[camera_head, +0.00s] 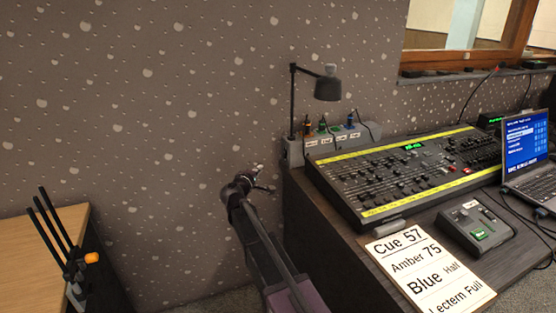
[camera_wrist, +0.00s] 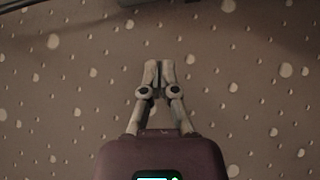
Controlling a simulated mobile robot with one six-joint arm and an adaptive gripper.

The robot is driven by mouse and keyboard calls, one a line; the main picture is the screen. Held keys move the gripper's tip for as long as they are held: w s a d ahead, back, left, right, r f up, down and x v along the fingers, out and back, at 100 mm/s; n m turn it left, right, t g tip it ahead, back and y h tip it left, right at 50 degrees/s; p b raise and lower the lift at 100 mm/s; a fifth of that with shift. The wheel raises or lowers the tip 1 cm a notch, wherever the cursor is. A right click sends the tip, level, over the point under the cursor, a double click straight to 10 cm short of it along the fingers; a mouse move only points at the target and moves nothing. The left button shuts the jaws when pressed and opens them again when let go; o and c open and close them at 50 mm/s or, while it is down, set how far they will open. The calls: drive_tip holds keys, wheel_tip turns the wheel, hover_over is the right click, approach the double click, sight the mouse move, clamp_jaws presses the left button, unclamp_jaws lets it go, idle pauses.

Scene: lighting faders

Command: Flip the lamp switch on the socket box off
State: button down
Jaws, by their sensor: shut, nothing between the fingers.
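The socket box (camera_head: 331,139) is a long grey strip at the back left of the desk, against the wall. Several plugs with small white labels stand along its top; which part is the lamp switch is too small to tell. A black desk lamp (camera_head: 327,88) rises on a thin post at the box's left end. My gripper (camera_head: 262,175) is left of the desk and lower than the box, in front of the wall, apart from both box and lamp. In the wrist view my gripper (camera_wrist: 158,68) is shut and empty, with the speckled wall behind it.
A lighting desk (camera_head: 400,170) fills the table's middle. A small grey control box (camera_head: 476,228), a laptop (camera_head: 526,145) and a cue sheet (camera_head: 428,270) lie to the right and front. A wooden table (camera_head: 40,245) stands at far left. The space before the wall is free.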

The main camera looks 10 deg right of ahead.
sight(284, 154)
drive_tip(key=shift+s+d+b+x, duration=0.25)
drive_tip(key=shift+d+x, duration=0.15)
drive_tip(key=shift+x, duration=1.75)
drive_tip(key=shift+s+d+b+x, duration=0.25)
drive_tip(key=shift+d+x, duration=0.2)
drive_tip(key=shift+x, duration=1.7)
drive_tip(key=shift+s+d+b+x, duration=0.2)
drive_tip(key=shift+d+x, duration=0.2)
drive_tip(key=shift+x, duration=1.75)
drive_tip(key=shift+f, duration=0.15)
